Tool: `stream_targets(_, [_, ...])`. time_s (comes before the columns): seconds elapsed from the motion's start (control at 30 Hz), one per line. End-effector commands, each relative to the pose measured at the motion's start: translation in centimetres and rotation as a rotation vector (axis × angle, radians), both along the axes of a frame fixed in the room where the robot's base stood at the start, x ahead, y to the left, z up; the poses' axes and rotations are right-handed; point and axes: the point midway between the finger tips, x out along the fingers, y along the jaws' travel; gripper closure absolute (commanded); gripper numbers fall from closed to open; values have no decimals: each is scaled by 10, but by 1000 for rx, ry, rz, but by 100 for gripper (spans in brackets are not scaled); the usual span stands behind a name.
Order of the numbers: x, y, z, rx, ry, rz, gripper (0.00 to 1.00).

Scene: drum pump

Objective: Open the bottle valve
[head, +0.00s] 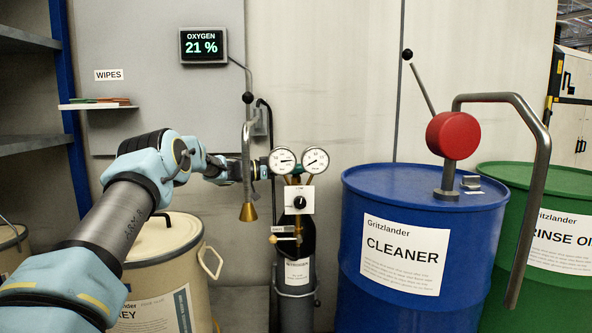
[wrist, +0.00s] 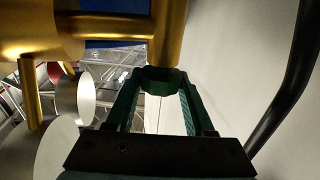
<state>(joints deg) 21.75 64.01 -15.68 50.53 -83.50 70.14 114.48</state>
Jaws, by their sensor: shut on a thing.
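The gas bottle (head: 296,245) is a dark upright cylinder with a nitrogen label, standing in a holder against the wall. Two round gauges (head: 299,160) sit above it, over a white panel with a black knob (head: 300,203). My gripper (head: 262,172) is at the left side of the gauges, partly hidden behind a hanging grey pipe. In the wrist view my two dark green fingers (wrist: 158,95) are shut on a small dark green valve knob (wrist: 160,80) at the end of a brass body (wrist: 120,27). The knob's turn position cannot be told.
The grey pipe with a brass cone (head: 248,211) hangs close in front of my gripper. A black hose (wrist: 295,85) runs at the right of the wrist view. A blue drum (head: 360,200) with a red-headed pump (head: 453,136) stands right; a beige drum (head: 165,265) stands below my arm.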

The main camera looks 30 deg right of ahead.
Motion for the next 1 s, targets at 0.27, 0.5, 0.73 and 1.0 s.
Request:
stream_targets(0.27, [0,0,0,0,0,-1,100])
stream_targets(0.5, [0,-3,-1,-10,-2,-43,100])
stream_targets(0.73, [0,-3,1,-12,-2,-113,100])
stream_targets(1.0, [0,0,2,-1,-2,-137,100])
